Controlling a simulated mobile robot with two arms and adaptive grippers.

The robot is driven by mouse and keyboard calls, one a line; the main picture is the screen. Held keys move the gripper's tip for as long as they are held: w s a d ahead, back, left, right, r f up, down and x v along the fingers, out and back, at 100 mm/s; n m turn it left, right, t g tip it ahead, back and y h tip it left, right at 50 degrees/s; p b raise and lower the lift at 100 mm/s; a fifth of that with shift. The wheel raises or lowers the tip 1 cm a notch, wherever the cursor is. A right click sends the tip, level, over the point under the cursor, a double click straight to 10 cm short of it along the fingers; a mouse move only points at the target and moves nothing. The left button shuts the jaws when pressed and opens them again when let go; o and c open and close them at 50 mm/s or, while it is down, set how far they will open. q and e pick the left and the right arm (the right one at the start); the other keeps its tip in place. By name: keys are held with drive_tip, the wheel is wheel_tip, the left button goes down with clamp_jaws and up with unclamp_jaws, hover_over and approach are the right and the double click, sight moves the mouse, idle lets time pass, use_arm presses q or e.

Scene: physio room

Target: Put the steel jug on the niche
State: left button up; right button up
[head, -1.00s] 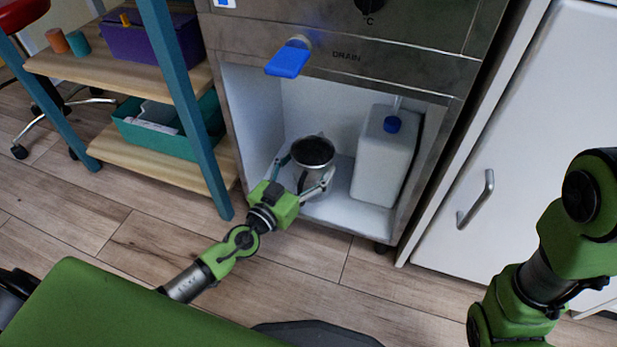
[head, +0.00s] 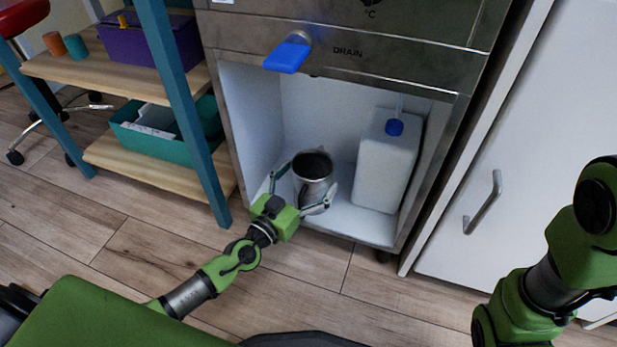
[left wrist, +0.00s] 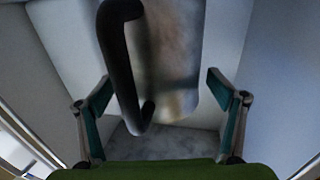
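The steel jug (head: 315,188) stands upright inside the white niche (head: 352,222), near its front left, and appears to rest on the niche floor. Its dark opening faces up. My left gripper (head: 306,188) reaches in from the front left with its fingers spread on either side of the jug. In the left wrist view the jug (left wrist: 178,65) and its dark handle (left wrist: 112,55) lie between the open fingers (left wrist: 160,85), with a gap visible beside the jug. My right arm shows at the right, but its gripper is out of view.
A white canister (head: 385,165) with a blue cap stands to the right of the jug in the niche. A blue drain lever (head: 287,55) sticks out above. A wooden shelf unit (head: 150,165) stands at the left, a white cabinet door (head: 480,150) at the right.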

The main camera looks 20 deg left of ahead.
use_arm(q)
drive_tip(key=shift+r+p, duration=0.25)
drive_tip(key=shift+p, duration=0.15)
drive_tip(key=v, duration=1.2)
